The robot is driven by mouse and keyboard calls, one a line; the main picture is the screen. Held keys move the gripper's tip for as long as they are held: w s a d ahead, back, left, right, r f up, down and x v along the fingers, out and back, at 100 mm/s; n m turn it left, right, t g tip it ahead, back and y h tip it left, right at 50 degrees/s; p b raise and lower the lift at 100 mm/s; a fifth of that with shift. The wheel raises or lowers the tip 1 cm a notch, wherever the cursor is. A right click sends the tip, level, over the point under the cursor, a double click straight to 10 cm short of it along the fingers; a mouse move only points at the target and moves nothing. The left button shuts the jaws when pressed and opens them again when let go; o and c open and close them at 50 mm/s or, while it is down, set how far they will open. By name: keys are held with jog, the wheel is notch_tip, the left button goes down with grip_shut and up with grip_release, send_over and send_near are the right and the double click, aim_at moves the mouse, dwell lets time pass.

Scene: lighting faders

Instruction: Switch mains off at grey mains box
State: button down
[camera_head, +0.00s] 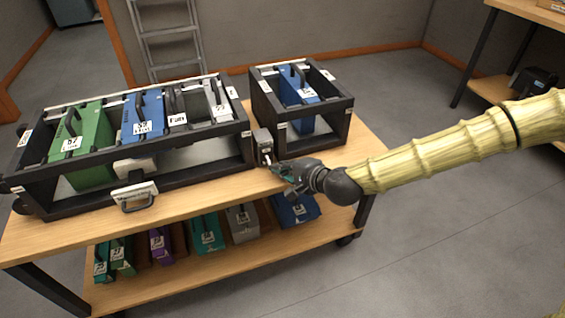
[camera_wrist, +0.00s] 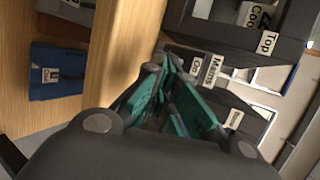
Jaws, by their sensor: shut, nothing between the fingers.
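The grey mains box (camera_head: 263,142) stands on the cart's top between the two black frames. In the wrist view its "Mains" label (camera_wrist: 209,72) shows just past my fingers. My gripper (camera_head: 279,170) is at the box's front lower part, close to it. In the wrist view my gripper (camera_wrist: 172,68) has its teal fingers shut with nothing between them. The fingers hide part of the box. I cannot tell whether they touch it, and the switch's position cannot be made out.
A long black frame (camera_head: 130,187) with green, blue and grey modules stands left of the box. A smaller black frame (camera_head: 340,118) with a blue module stands right. The wooden cart's lower shelf (camera_head: 190,268) holds several coloured modules. Floor at the right front is clear.

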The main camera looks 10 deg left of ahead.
jog(key=shift+r, duration=0.55)
jog(key=shift+p, duration=0.35)
jog(key=shift+s+d+r, duration=0.2)
jog(key=shift+d+r, duration=0.05)
jog(key=p+v, duration=0.2)
jog(key=v, duration=1.1)
jog(key=shift+r, duration=0.4)
jog(key=shift+w, duration=0.1)
